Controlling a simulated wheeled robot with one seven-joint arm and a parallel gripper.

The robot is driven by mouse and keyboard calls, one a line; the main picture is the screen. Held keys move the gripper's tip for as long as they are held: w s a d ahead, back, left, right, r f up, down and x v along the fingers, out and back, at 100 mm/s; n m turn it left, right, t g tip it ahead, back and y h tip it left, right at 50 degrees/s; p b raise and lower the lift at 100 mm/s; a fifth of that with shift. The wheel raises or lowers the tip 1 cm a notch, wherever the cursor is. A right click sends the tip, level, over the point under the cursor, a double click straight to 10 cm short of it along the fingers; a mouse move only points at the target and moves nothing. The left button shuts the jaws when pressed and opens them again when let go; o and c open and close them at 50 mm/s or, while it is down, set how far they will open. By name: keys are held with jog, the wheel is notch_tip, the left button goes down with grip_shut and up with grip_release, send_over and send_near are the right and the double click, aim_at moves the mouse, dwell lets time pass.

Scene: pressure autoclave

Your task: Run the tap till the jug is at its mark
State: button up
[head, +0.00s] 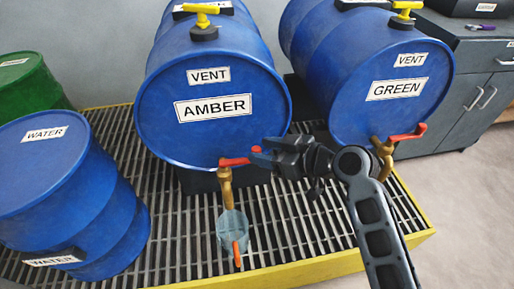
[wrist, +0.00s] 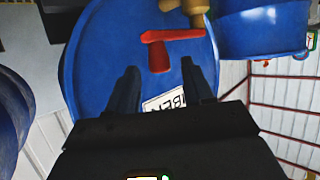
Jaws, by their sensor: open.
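The blue AMBER drum (head: 160,135) lies on its side, with a brass tap (head: 225,185) low on its front. The tap's red lever (head: 236,161) points right, across the spout. A pale grey-blue jug (head: 231,225) with an orange handle (head: 237,254) is right below the spout; its mark and level cannot be made out, and no stream is clear. My gripper (head: 264,153) is open at the right end of the lever. In the wrist view the red lever (wrist: 158,50) shows just beyond the open, empty fingers of my gripper (wrist: 165,75); contact cannot be told.
The blue GREEN drum (head: 350,110) has a red-levered tap (head: 400,136) at right. Both lying drums have yellow vent handles (head: 202,14) on top. A blue WATER drum (head: 75,215) stands at left on the grated, yellow-edged pallet (head: 300,274). A grey cabinet (head: 475,80) stands back right.

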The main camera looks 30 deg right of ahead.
aim_at(240, 159)
jog(key=shift+x, duration=1.5)
jog(key=shift+c, duration=0.2)
grip_shut()
